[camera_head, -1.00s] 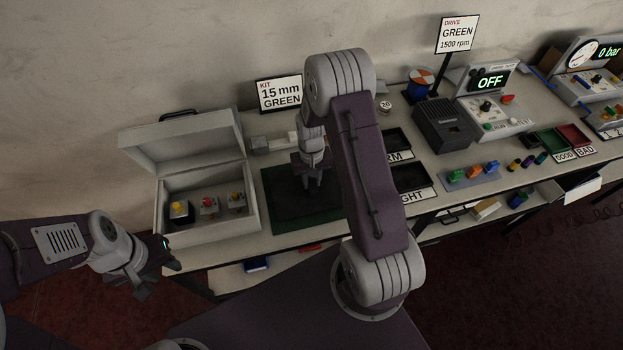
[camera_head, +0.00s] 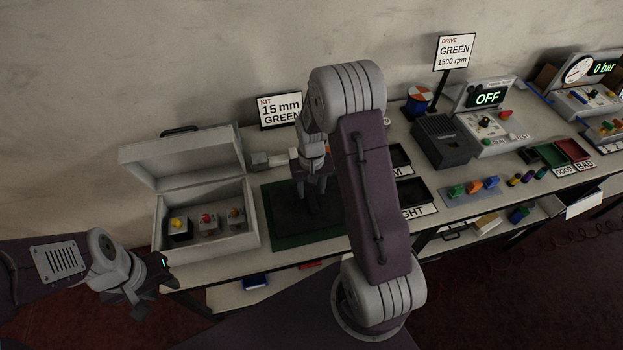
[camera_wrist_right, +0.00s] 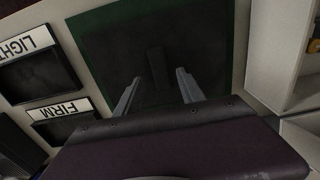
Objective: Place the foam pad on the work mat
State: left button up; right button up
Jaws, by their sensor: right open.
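The green work mat (camera_head: 300,240) lies on the bench, partly hidden by my right arm. A dark flat slab, which looks like the foam pad (camera_head: 283,215), lies on it inside the green border. In the right wrist view, the mat's green edge (camera_wrist_right: 239,40) frames the dark pad (camera_wrist_right: 110,50). A small dark block or tab (camera_wrist_right: 158,68) shows on the pad, ahead of and between the fingers. My right gripper (camera_wrist_right: 157,95) is open over the pad; I cannot tell its height. My left gripper (camera_head: 150,285) hangs off the bench's front left, its opening unclear.
An open grey case (camera_head: 205,245) with several small parts stands left of the mat. Dark trays marked FIRM (camera_wrist_right: 68,130) and LIGHT (camera_wrist_right: 35,75) lie right of the mat in the head view. A kit sign (camera_head: 281,110) stands behind.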

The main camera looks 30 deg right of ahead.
aim_at(312, 199)
notch_tip(312, 199, up, 8)
jog(key=s+a+n, duration=0.1)
jog(key=s+a, duration=0.2)
jog(key=s, duration=0.3)
jog(key=s+a+n+t, duration=0.1)
jog(key=s+a, duration=0.3)
jog(key=s, duration=0.2)
jog(key=shift+s+a+r+n, duration=0.15)
jog(key=shift+s+a+n, duration=0.15)
jog(key=shift+s, duration=0.05)
